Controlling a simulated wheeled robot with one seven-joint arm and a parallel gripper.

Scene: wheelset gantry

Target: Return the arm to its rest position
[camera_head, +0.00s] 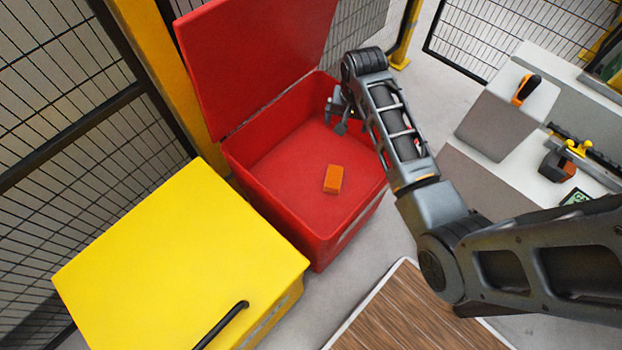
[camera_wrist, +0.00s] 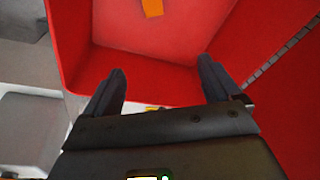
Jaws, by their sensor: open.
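My arm (camera_head: 405,140) reaches from the lower right of the head view to the open red bin. My gripper (camera_head: 338,118) is over the bin's far right part, and in the wrist view its two fingers (camera_wrist: 160,88) stand apart with nothing between them. The red bin (camera_head: 240,160) has its lid (camera_head: 255,50) raised. An orange block (camera_head: 333,179) lies on the bin floor, apart from my gripper. The block also shows at the top edge of the wrist view (camera_wrist: 152,7), partly cut off.
A closed yellow bin (camera_head: 180,260) with a black handle stands at the lower left. A workbench with a grey box (camera_head: 500,120) and tools is at the right. Mesh fencing (camera_head: 60,110) runs behind the bins. A wooden board (camera_head: 415,315) lies at the bottom.

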